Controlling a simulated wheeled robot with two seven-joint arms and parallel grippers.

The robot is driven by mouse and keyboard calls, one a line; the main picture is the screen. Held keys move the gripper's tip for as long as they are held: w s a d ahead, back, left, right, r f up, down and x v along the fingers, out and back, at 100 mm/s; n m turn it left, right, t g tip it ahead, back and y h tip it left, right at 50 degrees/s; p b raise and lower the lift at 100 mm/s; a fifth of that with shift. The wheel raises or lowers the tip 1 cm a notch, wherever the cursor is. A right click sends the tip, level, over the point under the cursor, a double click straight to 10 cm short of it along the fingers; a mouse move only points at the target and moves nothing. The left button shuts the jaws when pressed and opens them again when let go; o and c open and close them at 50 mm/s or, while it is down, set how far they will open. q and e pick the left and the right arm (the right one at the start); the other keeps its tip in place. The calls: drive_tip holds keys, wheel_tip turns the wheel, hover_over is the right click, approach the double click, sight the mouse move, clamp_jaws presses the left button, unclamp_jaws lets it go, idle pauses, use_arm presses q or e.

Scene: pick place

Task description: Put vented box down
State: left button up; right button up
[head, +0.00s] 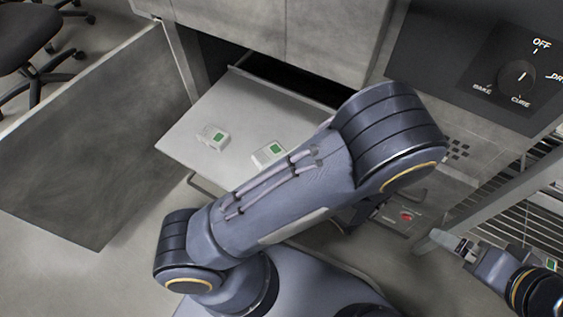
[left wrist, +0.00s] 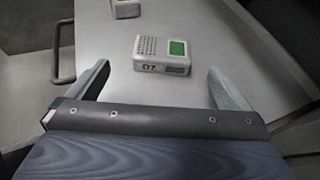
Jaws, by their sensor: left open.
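A small white vented box (left wrist: 160,54) with a dotted vent grid, a green panel and the marking "07" rests on a light grey tray surface (left wrist: 215,25) in the left wrist view. In the head view a box (head: 268,153) with a green panel sits partly behind my left arm. My left gripper (left wrist: 158,82) is open. Its fingertips are apart on either side of the box's near edge, with gaps to both sides. My left arm hides this gripper in the head view. My right gripper (head: 456,244) is at the lower right, its jaw opening unclear.
A second similar box (head: 213,137) is on the pulled-out tray (head: 185,147), to the left. An open cabinet door (head: 90,140) stands left of the tray. An oven-like panel with a knob (head: 518,76) is at upper right, and a wire rack (head: 505,215) is below it.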

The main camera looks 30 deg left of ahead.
use_arm(q)
drive_tip(key=s+a+r+n+h, duration=0.2)
drive_tip(key=s+r+n+h, duration=0.3)
drive_tip(key=n, duration=0.7)
drive_tip(key=s+a+r+n+h, duration=0.2)
drive_tip(key=s+r+n+h, duration=0.4)
drive_tip(key=r+n+h, duration=0.4)
drive_tip(key=shift+s+a+r+n+h, duration=0.2)
drive_tip(key=shift+s+r+n+h, duration=0.1)
drive_tip(key=shift+r+n, duration=1.15)
